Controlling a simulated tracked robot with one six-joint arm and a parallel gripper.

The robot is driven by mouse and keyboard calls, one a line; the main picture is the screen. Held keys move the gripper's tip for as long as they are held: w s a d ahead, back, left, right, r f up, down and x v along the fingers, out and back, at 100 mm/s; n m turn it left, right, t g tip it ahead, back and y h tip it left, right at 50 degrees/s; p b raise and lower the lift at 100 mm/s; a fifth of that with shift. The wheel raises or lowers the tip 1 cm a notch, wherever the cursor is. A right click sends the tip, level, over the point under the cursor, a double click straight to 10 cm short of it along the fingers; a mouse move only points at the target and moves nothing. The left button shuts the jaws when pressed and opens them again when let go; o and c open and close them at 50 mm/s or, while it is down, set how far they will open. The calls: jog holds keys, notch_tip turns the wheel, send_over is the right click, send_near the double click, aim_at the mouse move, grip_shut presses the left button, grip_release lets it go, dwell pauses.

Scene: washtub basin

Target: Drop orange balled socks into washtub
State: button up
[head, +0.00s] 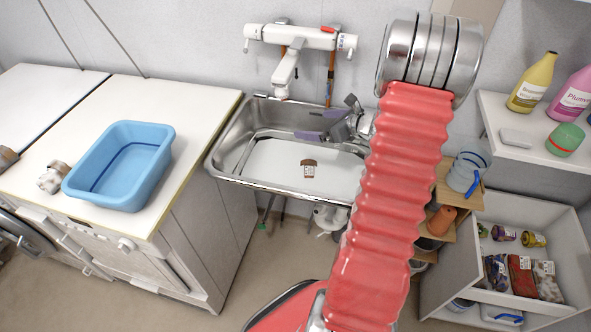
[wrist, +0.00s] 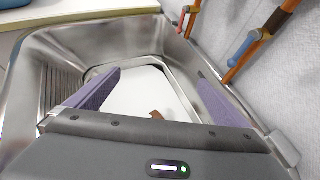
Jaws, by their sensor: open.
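The blue washtub (head: 78,187) stands upright on the white counter at the left in the head view, and its visible inside looks empty. My gripper (head: 325,143) is over the steel sink, well to the right of the washtub. In the wrist view its purple fingers (wrist: 160,76) are spread apart with nothing between them. I cannot make out any orange balled socks for certain. A small brown and white item (head: 309,167) lies on the sink's white floor; its brown part (wrist: 157,115) shows below the fingers in the wrist view.
The steel sink (head: 228,158) has raised rims, with a wall tap (head: 286,72) above. A pale brown-and-white bundle (head: 53,178) lies left of the washtub. An orange pot (head: 441,220) stands on wooden shelves. A white drawer (head: 455,270) holds several packets. Bottles (head: 532,82) stand on a shelf.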

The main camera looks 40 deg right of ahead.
jog(key=v, duration=1.3)
jog(key=shift+f, duration=0.15)
dwell(0.5)
jog(key=s+a+n+g, duration=0.2)
jog(key=a+n, duration=0.3)
jog(key=s+a+f+n+g+y, duration=0.1)
jog(key=s+a+n+g, duration=0.1)
jog(key=a+n, duration=0.3)
jog(key=s+a+n+g, duration=0.3)
jog(key=a+n, duration=0.3)
jog(key=shift+a+f+g+y, duration=0.3)
jog(key=shift+a+y, duration=0.1)
jog(key=s+a+r+n+h, duration=0.2)
jog(key=a+r+n, duration=0.4)
jog(key=a+n, duration=0.3)
jog(key=s+a+r+n+t+h, duration=0.1)
jog(key=a+r+n, duration=0.6)
jog(key=a, duration=0.6)
jog(key=shift+s+a+r+n+h, duration=0.25)
jog(key=shift+s+n+h, duration=0.15)
jog(key=shift+n, duration=0.7)
